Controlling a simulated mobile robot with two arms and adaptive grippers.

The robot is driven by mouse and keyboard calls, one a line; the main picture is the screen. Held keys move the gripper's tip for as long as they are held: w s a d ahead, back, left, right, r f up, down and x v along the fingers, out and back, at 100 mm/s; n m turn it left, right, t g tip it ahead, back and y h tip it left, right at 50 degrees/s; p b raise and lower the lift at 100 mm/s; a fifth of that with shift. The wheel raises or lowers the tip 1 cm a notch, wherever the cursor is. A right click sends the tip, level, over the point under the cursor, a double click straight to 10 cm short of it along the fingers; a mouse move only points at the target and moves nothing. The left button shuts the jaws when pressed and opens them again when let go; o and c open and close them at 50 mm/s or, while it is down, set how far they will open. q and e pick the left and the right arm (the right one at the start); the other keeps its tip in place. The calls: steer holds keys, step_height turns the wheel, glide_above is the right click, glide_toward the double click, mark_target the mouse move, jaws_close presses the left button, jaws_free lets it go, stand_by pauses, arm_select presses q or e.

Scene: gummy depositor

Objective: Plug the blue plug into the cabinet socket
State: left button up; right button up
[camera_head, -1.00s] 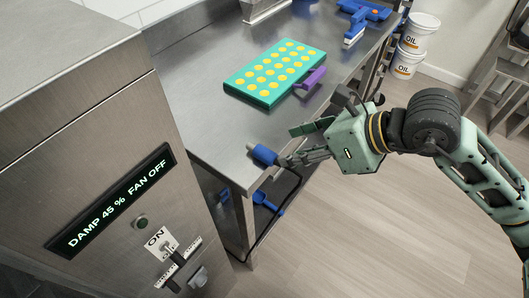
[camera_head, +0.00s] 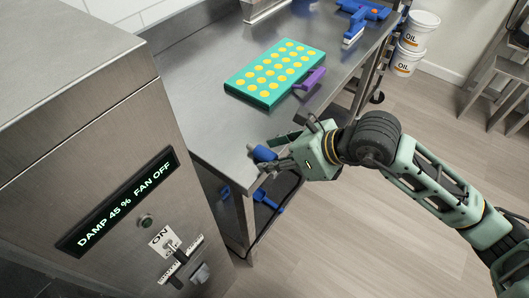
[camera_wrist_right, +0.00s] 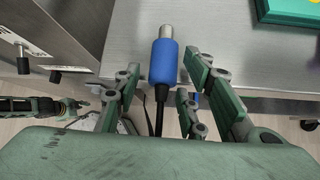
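A green jointed part, perhaps my left gripper (camera_wrist_right: 65,108), shows at the left.
A teal mould with yellow cups (camera_head: 275,73) and purple handle (camera_head: 310,79) lies on the table (camera_head: 200,110). A blue tool (camera_head: 362,15) lies behind. The cabinet carries a display (camera_head: 115,203) and an ON switch (camera_head: 165,243). Oil buckets (camera_head: 418,30) stand on the floor.

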mark_target(262, 152)
jaws_close()
steer(key=shift+r, duration=0.1)
steer(key=shift+r, duration=0.45)
step_height(262, 152, up, 2)
steer(key=shift+r+b, duration=0.25)
steer(key=shift+b, duration=0.15)
steer(key=w+d+r+b, duration=0.2)
steer(key=w+d+r, duration=0.2)
steer(key=d+r, duration=0.3)
steer(key=d, duration=0.3)
steer(key=shift+w+d+r, duration=0.25)
steer(key=shift+w+d, duration=0.05)
steer(key=shift+d, duration=0.1)
steer(key=shift+c, duration=1.8)
jaws_free()
jaws_close()
